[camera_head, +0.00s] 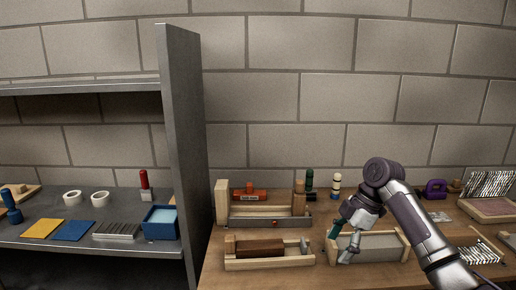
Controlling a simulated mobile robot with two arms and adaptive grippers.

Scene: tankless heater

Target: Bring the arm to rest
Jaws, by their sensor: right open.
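My right arm (423,229) comes in from the lower right, bends at a raised joint and points down over the wooden workbench (416,272). My right gripper (343,246) is open at the front left part of a wooden-framed tray with a grey surface (375,246). I cannot tell whether its fingers touch the tray. A teal piece (334,230) shows beside the fingers, and I cannot tell whether it is a separate thing. My left gripper is not in view.
A wooden tray with a brown block (260,247) lies left of my gripper. Behind it stands a wooden frame with an orange tool (249,194). Bottle-like items (336,185) stand at the back. A tall grey panel (183,150) divides the bench from the metal shelf (100,249).

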